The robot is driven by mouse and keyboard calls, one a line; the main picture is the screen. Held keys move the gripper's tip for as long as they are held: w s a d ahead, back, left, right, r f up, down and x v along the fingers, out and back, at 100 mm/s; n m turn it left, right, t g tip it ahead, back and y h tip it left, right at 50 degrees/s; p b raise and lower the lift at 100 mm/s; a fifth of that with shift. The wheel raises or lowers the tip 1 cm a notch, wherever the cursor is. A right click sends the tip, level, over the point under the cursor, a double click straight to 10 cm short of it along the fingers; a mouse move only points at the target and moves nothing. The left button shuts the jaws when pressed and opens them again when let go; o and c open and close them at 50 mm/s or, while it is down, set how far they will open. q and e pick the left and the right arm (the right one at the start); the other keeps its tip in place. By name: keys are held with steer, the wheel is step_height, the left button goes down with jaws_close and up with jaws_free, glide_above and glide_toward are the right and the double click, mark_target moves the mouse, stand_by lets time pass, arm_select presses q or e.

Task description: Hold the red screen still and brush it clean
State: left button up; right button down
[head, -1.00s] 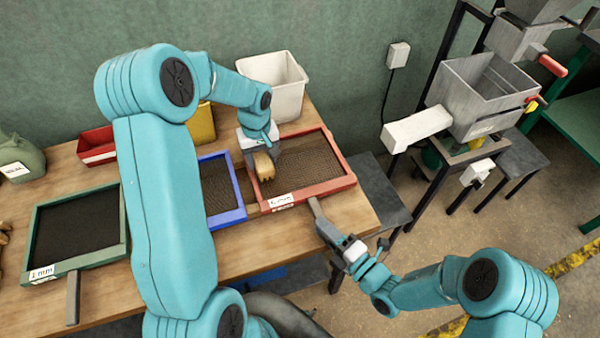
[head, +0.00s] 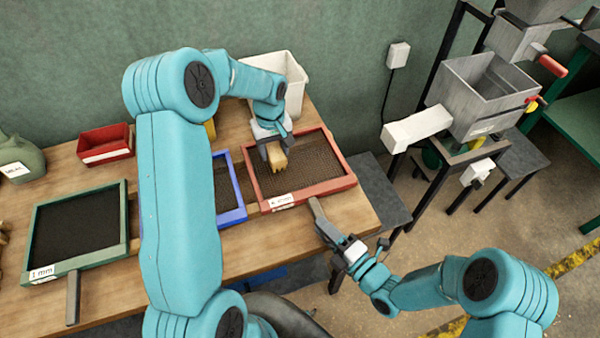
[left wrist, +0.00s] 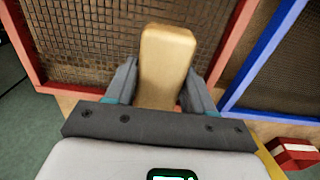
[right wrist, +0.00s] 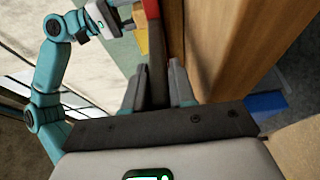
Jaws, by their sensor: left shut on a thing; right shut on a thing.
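The red screen (head: 335,187) lies flat on the bench, with a dark mesh and a white label on its front edge. My right gripper (head: 343,241) is shut on the screen's handle (head: 318,210), which sticks out past the bench's front edge. The handle also shows between the fingers in the right wrist view (right wrist: 158,70). My left gripper (head: 271,146) is shut on a wooden brush (head: 277,157) over the left part of the mesh. The brush block (left wrist: 167,60) shows between the fingers in the left wrist view; its bristle contact is hidden there.
A blue screen (head: 232,215) lies just left of the red one, partly behind my left arm. A green screen (head: 125,220) lies farther left. A red bin (head: 105,143) and white bin (head: 292,75) stand at the back. A metal machine (head: 480,92) stands right of the bench.

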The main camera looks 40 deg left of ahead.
arm_select(q)
steer(key=shift+w+d+f, duration=0.1)
steer(key=shift+w+d, duration=0.7)
steer(key=shift+w, duration=0.75)
steer(key=shift+w+d+r, duration=0.1)
steer(key=shift+w+d, duration=0.75)
steer(key=shift+w, duration=0.75)
steer(key=shift+w+d+f, duration=0.1)
steer(key=shift+w+d, duration=0.7)
steer(key=shift+w, duration=0.75)
steer(key=shift+w+d, duration=0.35)
steer(key=shift+w, duration=0.35)
steer(key=shift+w+d, duration=0.35)
steer(key=shift+w, duration=0.35)
steer(key=shift+r, duration=0.2)
steer(key=shift+r, duration=2.45)
arm_select(e)
steer(key=c, duration=0.8)
jaws_free()
steer(key=shift+c, duration=0.2)
